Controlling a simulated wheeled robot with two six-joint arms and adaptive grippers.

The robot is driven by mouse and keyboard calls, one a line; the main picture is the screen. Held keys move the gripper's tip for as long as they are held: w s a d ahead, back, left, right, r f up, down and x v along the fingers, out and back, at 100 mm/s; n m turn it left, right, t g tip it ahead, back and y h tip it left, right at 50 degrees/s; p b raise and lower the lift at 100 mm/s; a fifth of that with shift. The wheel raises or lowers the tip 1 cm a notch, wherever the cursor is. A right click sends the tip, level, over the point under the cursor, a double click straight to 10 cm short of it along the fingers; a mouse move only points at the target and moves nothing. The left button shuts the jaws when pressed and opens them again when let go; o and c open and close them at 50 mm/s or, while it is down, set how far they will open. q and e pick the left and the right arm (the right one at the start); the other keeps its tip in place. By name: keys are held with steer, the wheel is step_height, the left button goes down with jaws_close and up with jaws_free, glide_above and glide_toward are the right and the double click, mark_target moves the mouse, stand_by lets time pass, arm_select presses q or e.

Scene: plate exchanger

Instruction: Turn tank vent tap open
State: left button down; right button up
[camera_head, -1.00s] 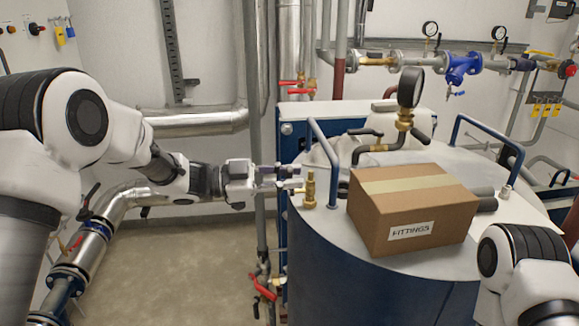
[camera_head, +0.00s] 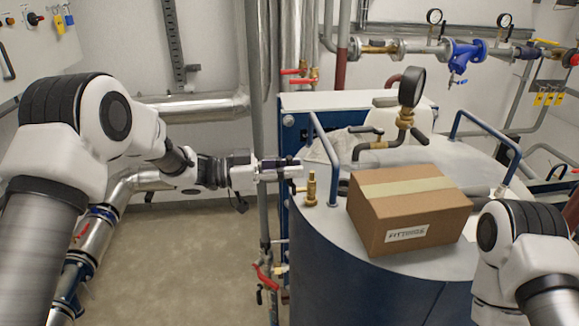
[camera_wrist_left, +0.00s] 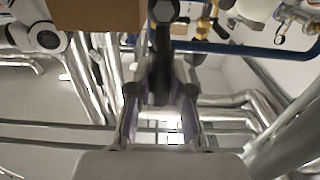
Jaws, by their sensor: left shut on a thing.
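The tank vent tap (camera_head: 311,189) is a small upright brass fitting at the left edge of the tank top (camera_head: 325,214). My left gripper (camera_head: 298,170) reaches in from the left, level with the tap's top. Its fingers are shut at the tap's handle, which they mostly hide in the head view. In the left wrist view, a dark bar (camera_wrist_left: 162,45) with a round end runs up from between the fingers of my left gripper (camera_wrist_left: 161,110); I take it for the handle. My right gripper is out of view; only my right arm shows.
A cardboard box (camera_head: 410,208) labelled FITTINGS sits on the tank right of the tap. A blue rail (camera_head: 324,150) stands just behind the tap, and a pressure gauge (camera_head: 412,87) rises farther back. Open floor (camera_head: 190,260) lies left of the tank.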

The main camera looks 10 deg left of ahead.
arm_select(q)
steer(key=shift+r, duration=0.15)
steer(key=c, duration=1)
jaws_free()
steer(key=v, duration=1.2)
steer(key=shift+w, duration=0.1)
